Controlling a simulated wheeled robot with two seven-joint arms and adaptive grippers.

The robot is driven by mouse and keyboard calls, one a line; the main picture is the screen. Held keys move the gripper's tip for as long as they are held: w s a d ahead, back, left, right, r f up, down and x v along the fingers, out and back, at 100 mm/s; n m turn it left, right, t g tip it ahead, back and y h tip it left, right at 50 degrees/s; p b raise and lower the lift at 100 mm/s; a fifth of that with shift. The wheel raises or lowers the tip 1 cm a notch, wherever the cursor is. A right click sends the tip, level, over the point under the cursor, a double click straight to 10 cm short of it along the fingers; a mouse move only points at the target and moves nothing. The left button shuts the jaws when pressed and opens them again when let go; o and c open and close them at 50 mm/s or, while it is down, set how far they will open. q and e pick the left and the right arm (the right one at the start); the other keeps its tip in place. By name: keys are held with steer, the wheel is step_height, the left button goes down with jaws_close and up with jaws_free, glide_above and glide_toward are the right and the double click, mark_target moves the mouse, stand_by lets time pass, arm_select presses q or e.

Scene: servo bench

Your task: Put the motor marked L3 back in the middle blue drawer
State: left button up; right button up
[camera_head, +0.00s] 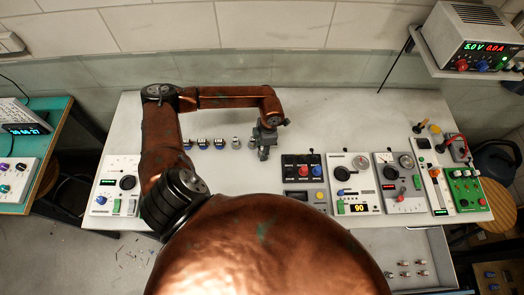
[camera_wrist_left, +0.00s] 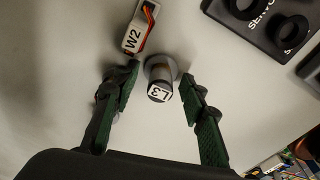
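The motor marked L3 (camera_wrist_left: 160,88) is a small round grey piece with a white label. It stands on the pale bench top in the left wrist view. My left gripper (camera_wrist_left: 165,85) is open, with one green finger on each side of L3 and a gap to it on both sides. In the head view my left gripper (camera_head: 264,152) points down at the bench, at the right end of a row of small motors, and L3 cannot be made out there. I cannot identify the middle blue drawer. My right gripper is not in view.
A motor marked W2 (camera_wrist_left: 136,32) lies close beside L3. Several small motors (camera_head: 203,143) stand in a row to the left. Control boxes (camera_head: 350,185) fill the bench's right side. An open pale drawer (camera_head: 434,245) with small parts is at the lower right.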

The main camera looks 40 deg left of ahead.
arm_select(q)
steer(key=shift+c, duration=0.4)
jaws_close()
steer(key=shift+r, duration=0.15)
steer(key=shift+r, duration=0.5)
steer(key=s+d+r+b, duration=0.3)
steer(key=s+d+r, duration=0.4)
steer(key=d+r, duration=0.4)
steer(key=shift+s+d+r, duration=0.2)
steer(key=shift+d+r, duration=0.2)
steer(key=shift+d, duration=0.05)
